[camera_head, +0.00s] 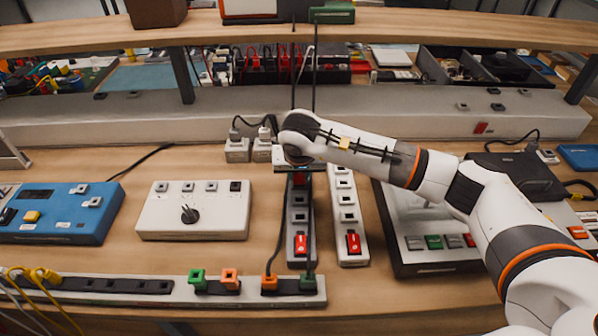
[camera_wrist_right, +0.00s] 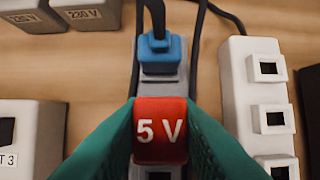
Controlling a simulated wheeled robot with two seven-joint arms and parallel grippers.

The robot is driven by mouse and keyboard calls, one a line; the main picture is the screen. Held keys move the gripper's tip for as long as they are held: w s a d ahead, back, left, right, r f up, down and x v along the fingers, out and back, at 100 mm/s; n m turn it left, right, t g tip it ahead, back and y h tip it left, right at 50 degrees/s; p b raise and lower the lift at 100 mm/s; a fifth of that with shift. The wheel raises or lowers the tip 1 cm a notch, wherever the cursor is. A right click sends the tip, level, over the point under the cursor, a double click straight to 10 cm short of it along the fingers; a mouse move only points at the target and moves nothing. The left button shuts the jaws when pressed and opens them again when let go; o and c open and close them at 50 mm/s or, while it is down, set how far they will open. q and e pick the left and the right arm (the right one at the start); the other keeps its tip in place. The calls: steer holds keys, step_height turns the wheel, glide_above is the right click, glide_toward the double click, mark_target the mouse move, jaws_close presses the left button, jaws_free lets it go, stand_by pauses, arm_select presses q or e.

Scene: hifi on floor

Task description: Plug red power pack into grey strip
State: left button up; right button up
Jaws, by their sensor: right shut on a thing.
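The red power pack (camera_wrist_right: 161,130), marked "5 V", sits between the two green fingers of my right gripper (camera_wrist_right: 160,140). In the head view my right gripper (camera_head: 298,172) points down over the far part of the grey strip (camera_head: 299,225), and a bit of red shows under it. The grey strip runs away from me and has a red switch at its near end. In the right wrist view a blue plug (camera_wrist_right: 162,55) is in the grey strip just beyond the red pack. I cannot tell whether the pack is seated or just above the strip. My left gripper is not in view.
A white strip (camera_head: 346,205) lies close to the right of the grey one. Grey adapters (camera_head: 237,150) stand behind left. A white box with a knob (camera_head: 195,210) is at left. A strip with green and orange plugs (camera_head: 150,290) runs along the front. Black cables (camera_head: 315,80) hang behind.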

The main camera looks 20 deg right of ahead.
steer(key=shift+b, duration=0.3)
stand_by(0.5)
stand_by(0.3)
steer(key=o, duration=1)
steer(key=v, duration=0.5)
steer(key=w+p+v, duration=0.1)
steer(key=v, duration=0.5)
steer(key=w+r+v, duration=0.1)
steer(key=v, duration=0.5)
steer(key=shift+d+r, duration=0.15)
steer(key=shift+d, duration=0.05)
